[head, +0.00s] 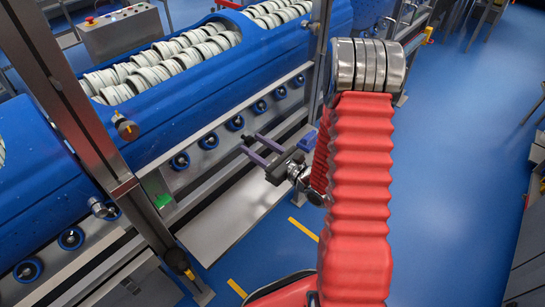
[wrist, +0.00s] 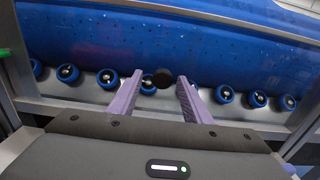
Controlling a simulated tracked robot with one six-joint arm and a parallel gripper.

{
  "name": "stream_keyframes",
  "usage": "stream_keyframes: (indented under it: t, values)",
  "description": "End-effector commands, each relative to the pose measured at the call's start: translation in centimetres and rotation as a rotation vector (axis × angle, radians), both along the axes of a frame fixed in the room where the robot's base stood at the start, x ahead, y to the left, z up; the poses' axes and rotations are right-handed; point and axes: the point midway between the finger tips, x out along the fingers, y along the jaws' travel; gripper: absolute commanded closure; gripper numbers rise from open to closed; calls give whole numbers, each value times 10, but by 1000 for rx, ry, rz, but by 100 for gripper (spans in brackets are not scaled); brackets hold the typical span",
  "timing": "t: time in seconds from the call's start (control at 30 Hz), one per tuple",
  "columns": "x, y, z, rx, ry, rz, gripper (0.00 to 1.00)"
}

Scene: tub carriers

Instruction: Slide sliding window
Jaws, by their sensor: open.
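The sliding window has no clear outline; its pane cannot be told from the open frame in front of the blue tub machine. A dark round knob (wrist: 161,78), perhaps its handle, shows in the wrist view between my fingertips, apart from both fingers. In the head view a small dark piece (head: 249,140) shows at the fingertips. My gripper (head: 250,143) is open, its two purple fingers pointing at the machine; it also shows in the wrist view (wrist: 160,80). I cannot tell how deep the knob sits between the fingers.
A metal post (head: 85,120) with dark knobs stands left of my gripper. The blue machine (head: 160,125) holds rows of white tubs (head: 165,62), with several blue-ringed rollers (head: 208,141) below. Blue floor (head: 460,180) is clear at the right.

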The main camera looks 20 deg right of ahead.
Motion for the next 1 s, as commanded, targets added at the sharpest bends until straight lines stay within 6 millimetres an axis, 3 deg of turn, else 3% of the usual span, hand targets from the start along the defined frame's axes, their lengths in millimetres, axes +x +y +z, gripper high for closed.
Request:
stream_keyframes:
  t: [1.0]
  values:
    - [-109,-51,-1,2,1,-2,56]
